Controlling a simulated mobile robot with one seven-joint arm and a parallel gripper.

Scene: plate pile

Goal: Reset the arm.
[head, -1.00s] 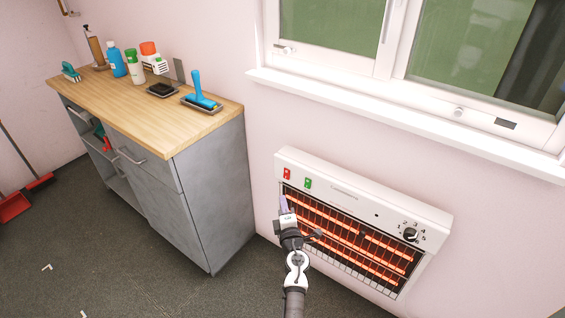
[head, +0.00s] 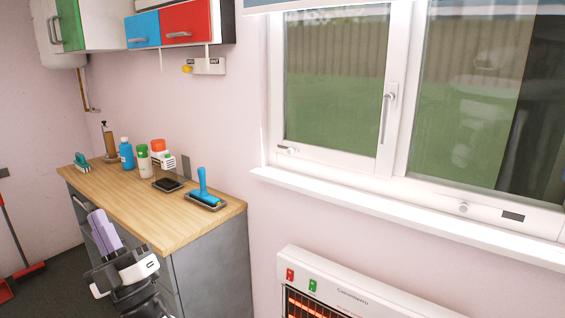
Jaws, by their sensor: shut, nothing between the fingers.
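My gripper (head: 103,228) is at the lower left of the head view, in front of the grey cabinet with the wooden top. Its pale purple fingers are together and point up and to the left. Nothing shows between them. It covers part of the cabinet's drawer front and is apart from the objects on the counter. Part of my arm below the gripper runs out of the bottom of the picture.
The wooden counter (head: 150,225) holds bottles, a blue-handled tool (head: 203,190) and a dark pad (head: 168,185). A glowing heater (head: 345,290) is on the wall at the lower right, under the window sill (head: 400,216). Wall cupboards (head: 185,22) hang above the counter.

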